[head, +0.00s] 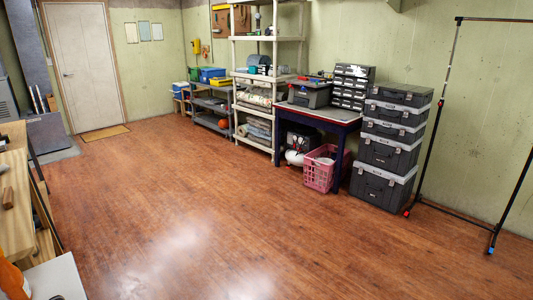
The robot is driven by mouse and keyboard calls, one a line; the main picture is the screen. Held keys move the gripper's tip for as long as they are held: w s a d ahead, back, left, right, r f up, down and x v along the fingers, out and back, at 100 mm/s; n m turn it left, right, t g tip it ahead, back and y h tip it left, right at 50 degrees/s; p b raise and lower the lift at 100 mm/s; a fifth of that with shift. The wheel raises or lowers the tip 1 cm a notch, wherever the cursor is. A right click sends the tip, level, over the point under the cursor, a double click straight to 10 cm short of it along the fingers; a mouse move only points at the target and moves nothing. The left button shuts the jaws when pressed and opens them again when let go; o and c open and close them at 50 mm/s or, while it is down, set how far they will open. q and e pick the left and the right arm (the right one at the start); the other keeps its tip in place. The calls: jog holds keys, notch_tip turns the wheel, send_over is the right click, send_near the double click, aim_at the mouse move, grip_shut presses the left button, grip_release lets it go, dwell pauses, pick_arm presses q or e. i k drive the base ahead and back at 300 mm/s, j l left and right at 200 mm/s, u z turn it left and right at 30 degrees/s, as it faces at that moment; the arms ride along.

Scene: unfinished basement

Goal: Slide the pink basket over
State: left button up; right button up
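The pink basket (317,175) stands upright on the wooden floor against the far right wall. Neither of my grippers shows in the head view, and the basket is far from me across the floor.
Black cases with grey lids (383,155) are stacked right of the basket. A garment rack (430,148) stands further right. A beige shelf unit (240,105) is left of the bench. A wooden table (15,190) is at my near left. The middle floor (200,210) is clear.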

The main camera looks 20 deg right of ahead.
aim_at(308, 160)
jog(key=i+l+z, duration=0.35)
jog(key=i, duration=0.2)
jog(key=i+l+z, duration=0.35)
jog(key=i, duration=0.25)
jog(key=i+z, duration=0.35)
jog(key=i, duration=0.2)
jog(key=i+l, duration=0.1)
jog(key=i, duration=2.4)
jog(key=i+u, duration=0.4)
jog(key=i, duration=0.15)
jog(key=i+l+u, duration=0.75)
jog(key=i, duration=0.25)
